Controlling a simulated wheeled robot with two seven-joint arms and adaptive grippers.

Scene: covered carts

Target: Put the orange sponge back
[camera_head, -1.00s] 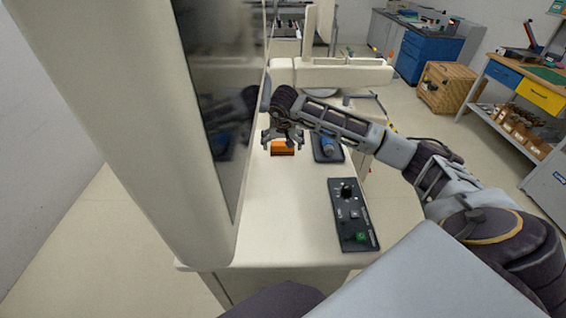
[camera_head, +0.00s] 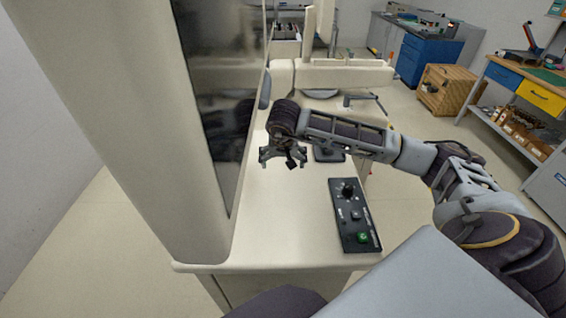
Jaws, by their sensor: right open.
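My right gripper (camera_head: 283,162) is over the pale cart top (camera_head: 285,215), close to the dark glossy panel on the left. Its fingers are spread apart and nothing shows between them. The orange sponge does not show now; the hand and wrist cover the spot where it was seen earlier. My left gripper is out of view.
A dark pad (camera_head: 328,155) lies right of the gripper, mostly covered by my right arm. A black control box (camera_head: 354,216) with a knob and green button sits nearer. A tall cream housing with a dark glossy panel (camera_head: 222,120) bounds the left side.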

